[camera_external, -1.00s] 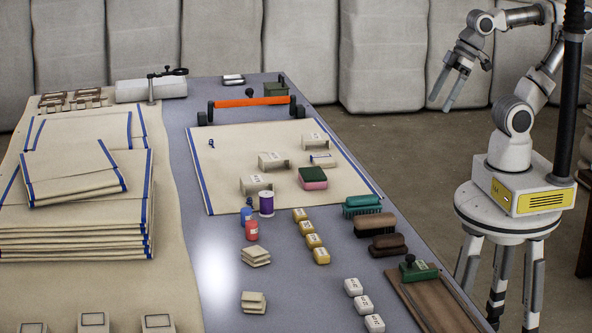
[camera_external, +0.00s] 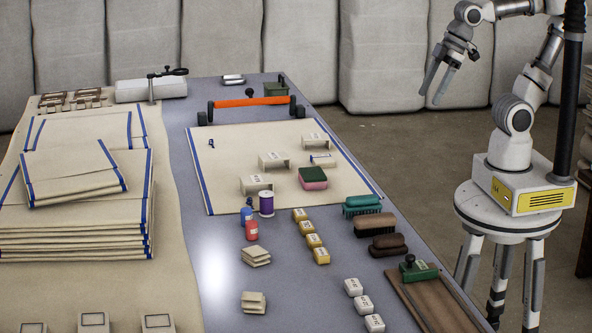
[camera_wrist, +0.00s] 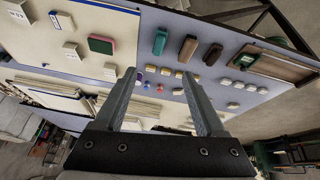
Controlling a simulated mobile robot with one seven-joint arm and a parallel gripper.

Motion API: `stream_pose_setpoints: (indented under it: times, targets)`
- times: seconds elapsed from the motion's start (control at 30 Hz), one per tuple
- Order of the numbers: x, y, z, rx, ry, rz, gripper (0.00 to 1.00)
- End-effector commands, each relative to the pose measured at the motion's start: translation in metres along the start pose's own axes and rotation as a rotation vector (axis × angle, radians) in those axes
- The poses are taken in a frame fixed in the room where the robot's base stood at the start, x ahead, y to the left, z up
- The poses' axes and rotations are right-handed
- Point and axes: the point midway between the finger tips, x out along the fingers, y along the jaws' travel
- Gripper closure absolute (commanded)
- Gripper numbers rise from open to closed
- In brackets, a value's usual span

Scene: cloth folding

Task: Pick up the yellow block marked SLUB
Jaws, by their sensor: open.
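Several small yellow blocks (camera_external: 314,240) stand in a slanting row on the grey table (camera_external: 215,150), right of the bottles. Their tops carry dark print too small to read, so I cannot tell which one says SLUB. The yellow blocks also show in the wrist view (camera_wrist: 179,74), small and far off, between the fingers. My gripper (camera_external: 430,98) is open and empty. It hangs in the air right of the table, well away from the blocks. It also shows in the wrist view (camera_wrist: 158,73) with its fingers wide apart.
White blocks (camera_external: 363,304) stand nearer the front. Brushes (camera_external: 374,224) lie right of the yellow row. A purple spool (camera_external: 266,203), a red bottle (camera_external: 251,230) and a blue bottle (camera_external: 247,215) stand left of it. A wooden board (camera_external: 435,300) lies at the right edge.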

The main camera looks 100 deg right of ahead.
Motion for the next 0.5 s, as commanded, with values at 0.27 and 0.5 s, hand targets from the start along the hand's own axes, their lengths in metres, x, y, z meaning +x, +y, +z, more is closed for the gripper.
stream_pose_setpoints:
  times: [0.27, 0.5]
  targets:
    - [0.014, 0.013, -0.083, -0.334, -0.110, -0.014, 0.28]
    - [0.050, 0.023, -0.147, -0.621, -0.190, -0.065, 0.28]
